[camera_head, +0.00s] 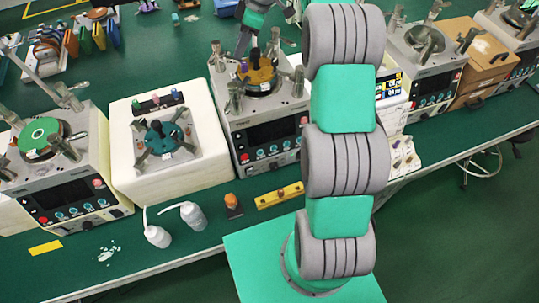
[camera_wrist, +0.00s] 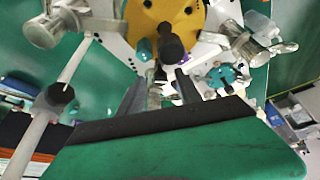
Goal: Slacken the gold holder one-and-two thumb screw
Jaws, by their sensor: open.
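The gold holder (camera_head: 258,76) sits on the machine left of my arm, with dark knobs on top. In the wrist view, the gold holder (camera_wrist: 188,20) is cut off by the top edge. A dark round knob (camera_wrist: 171,46) and a teal knob (camera_wrist: 143,48) stand at its near edge. I cannot tell which screw is the one-and-two screw. My gripper (camera_wrist: 160,86) is open, its two dark fingers pointing toward these knobs. The knobs appear beyond the fingertips, with no contact visible. A grey metal part shows between the fingers.
Metal posts and arms (camera_wrist: 55,25) flank the gold holder. A teal holder (camera_head: 163,138) lies on a white block to the left, and a green disc (camera_head: 41,135) sits on the far-left machine. Two white bottles (camera_head: 191,215) and a yellow level (camera_head: 279,196) are on the front bench.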

